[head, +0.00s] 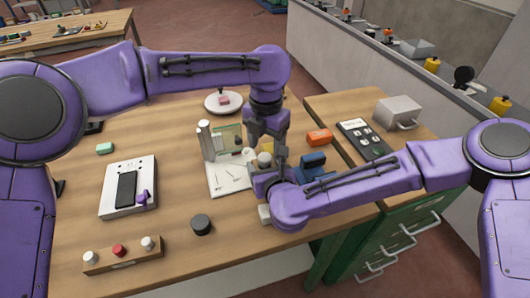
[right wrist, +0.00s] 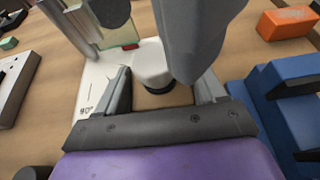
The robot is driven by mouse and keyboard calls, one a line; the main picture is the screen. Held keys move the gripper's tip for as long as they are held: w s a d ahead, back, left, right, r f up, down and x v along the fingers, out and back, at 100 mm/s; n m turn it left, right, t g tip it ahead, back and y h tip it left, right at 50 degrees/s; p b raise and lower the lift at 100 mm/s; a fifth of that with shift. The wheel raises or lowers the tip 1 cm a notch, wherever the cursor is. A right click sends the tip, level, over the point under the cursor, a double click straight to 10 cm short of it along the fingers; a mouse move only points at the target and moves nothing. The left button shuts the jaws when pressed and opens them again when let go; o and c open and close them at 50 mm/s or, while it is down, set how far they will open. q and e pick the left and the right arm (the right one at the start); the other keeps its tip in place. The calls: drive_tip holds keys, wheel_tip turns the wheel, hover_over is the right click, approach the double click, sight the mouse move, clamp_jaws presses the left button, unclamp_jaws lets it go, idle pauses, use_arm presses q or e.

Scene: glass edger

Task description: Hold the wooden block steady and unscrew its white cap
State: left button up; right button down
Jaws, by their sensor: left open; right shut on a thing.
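The white cap (head: 264,159) stands upright on the wooden block, and it also shows in the right wrist view (right wrist: 153,65) with a dark ring under it. The wooden block (right wrist: 163,97) shows between my right fingers; in the head view it is mostly hidden by the grippers. My right gripper (right wrist: 163,92) is shut on the block from the front side. My left gripper (head: 266,146) points down from above, open, with its fingers close over the cap. In the right wrist view a grey left finger stands right beside the cap; whether it touches cannot be told.
A white angle plate (head: 222,183) with a glass piece and metal post stands just left of the block. A blue fixture (head: 312,165) and an orange block (head: 319,137) are close on the right. A black puck (head: 201,224) lies in front.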

sight(265, 158)
use_arm(q)
drive_tip(key=shift+r, duration=0.3)
drive_tip(key=shift+c, duration=1.4)
wheel_tip(265, 158, up, 3)
drive_tip(key=m, duration=0.3)
drive_tip(key=shift+f, duration=0.15)
wheel_tip(265, 158, down, 8)
drive_tip(key=shift+w+a+r, duration=0.1)
drive_tip(key=shift+r, duration=0.05)
drive_tip(key=c, duration=0.9)
drive_tip(key=n, duration=0.3)
drive_tip(key=o, duration=1.2)
